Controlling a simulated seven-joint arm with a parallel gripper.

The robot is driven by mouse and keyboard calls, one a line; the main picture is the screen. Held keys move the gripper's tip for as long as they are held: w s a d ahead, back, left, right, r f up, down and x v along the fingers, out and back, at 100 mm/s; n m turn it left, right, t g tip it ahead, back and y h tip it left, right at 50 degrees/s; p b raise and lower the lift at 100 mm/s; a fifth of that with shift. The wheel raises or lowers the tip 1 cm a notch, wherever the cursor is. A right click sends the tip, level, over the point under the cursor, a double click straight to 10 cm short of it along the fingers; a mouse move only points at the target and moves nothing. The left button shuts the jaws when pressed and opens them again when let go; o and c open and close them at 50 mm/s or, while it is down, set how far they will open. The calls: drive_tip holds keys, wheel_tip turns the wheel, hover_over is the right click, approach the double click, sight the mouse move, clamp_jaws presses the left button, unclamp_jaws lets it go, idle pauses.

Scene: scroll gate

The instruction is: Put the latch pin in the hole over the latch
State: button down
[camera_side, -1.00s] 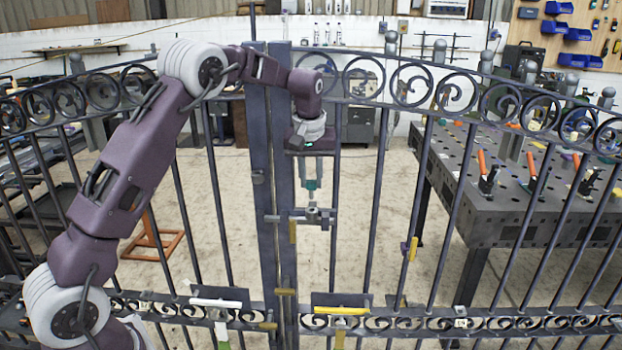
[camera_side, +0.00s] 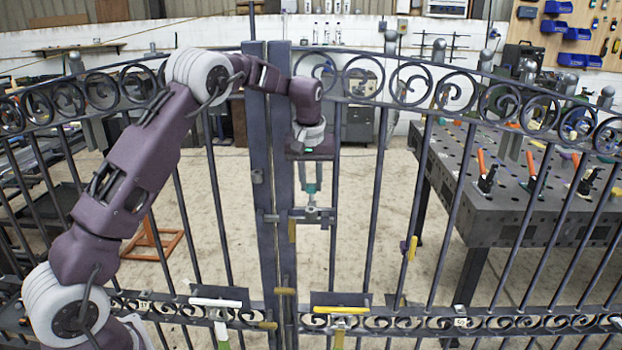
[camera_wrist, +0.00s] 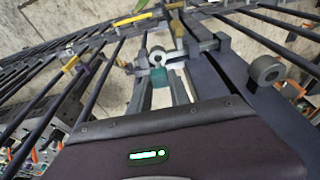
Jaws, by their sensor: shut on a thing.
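My gripper (camera_side: 311,188) points down in front of the gate's right leaf, its fingers shut on the teal latch pin (camera_side: 311,187). The teal part of the pin also shows between the grey fingers in the wrist view (camera_wrist: 161,95). The grey latch (camera_side: 325,215) is a horizontal bar across the gate's meeting posts, directly below the pin.
Gate bars and the thick middle posts (camera_side: 268,150) stand close around my gripper. A yellow-handled piece (camera_side: 409,248) is on a bar to the right. White (camera_side: 215,302) and yellow (camera_side: 340,310) handles sit on the lower rail. A dark worktable (camera_side: 480,220) stands behind.

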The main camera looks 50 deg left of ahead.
drive_tip(key=shift+f, duration=0.55)
drive_tip(key=shift+s+d+x, duration=0.1)
drive_tip(key=shift+x, duration=0.6)
drive_tip(key=shift+s+d+x, duration=0.1)
drive_tip(key=shift+s+x, duration=0.05)
drive_tip(key=shift+x, duration=0.5)
idle(0.4)
drive_tip(key=c, duration=1.1)
unclamp_jaws()
drive_tip(key=shift+f, duration=0.1)
drive_tip(key=shift+c, duration=0.2)
drive_tip(key=v, duration=0.7)
